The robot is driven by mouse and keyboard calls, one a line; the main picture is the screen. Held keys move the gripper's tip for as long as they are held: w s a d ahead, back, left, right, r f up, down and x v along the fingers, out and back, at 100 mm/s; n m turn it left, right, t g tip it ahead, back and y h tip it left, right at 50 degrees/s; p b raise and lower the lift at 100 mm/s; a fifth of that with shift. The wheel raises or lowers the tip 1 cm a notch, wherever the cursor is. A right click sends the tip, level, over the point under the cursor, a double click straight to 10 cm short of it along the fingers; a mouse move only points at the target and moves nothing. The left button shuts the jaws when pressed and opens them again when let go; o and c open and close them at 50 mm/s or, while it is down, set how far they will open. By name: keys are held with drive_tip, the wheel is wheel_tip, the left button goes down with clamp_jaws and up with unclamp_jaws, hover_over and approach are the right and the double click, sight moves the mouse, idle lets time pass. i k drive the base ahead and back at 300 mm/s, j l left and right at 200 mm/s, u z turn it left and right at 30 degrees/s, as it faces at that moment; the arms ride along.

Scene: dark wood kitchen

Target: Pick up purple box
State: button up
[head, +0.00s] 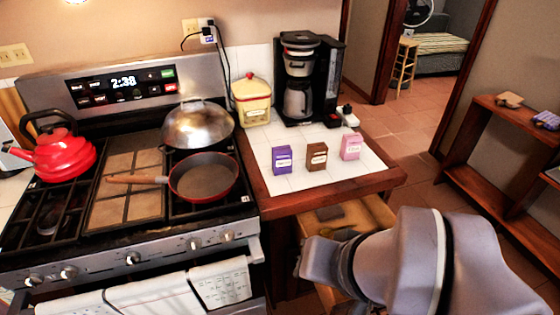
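The purple box (282,160) stands upright on the white tiled counter (268,187), near its front left, to the right of the stove. A brown box (317,157) stands just right of it, and a pink box (351,147) stands further right. The three are apart from each other. My arm comes in from the lower right, in front of and below the counter. My gripper is not visible in the head view; nothing shows of its fingers. Nothing touches the purple box.
A coffee maker (297,85) and a yellow canister (252,102) stand behind the boxes. On the stove at left are a red pan (204,178), a domed lidded pan (197,127) and a red kettle (58,153). A wooden shelf (500,165) stands at right. The tiles around the boxes are clear.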

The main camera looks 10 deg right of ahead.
sight(282, 156)
drive_tip(key=i+j+z, duration=0.15)
drive_tip(key=j+z, duration=0.2)
drive_tip(key=i+j+z, duration=0.15)
drive_tip(key=z, duration=0.15)
drive_tip(key=j+z, duration=0.35)
drive_tip(key=i+j+z, duration=0.1)
drive_tip(key=j+z, duration=0.25)
drive_tip(key=i+j, duration=0.1)
drive_tip(key=i, duration=0.4)
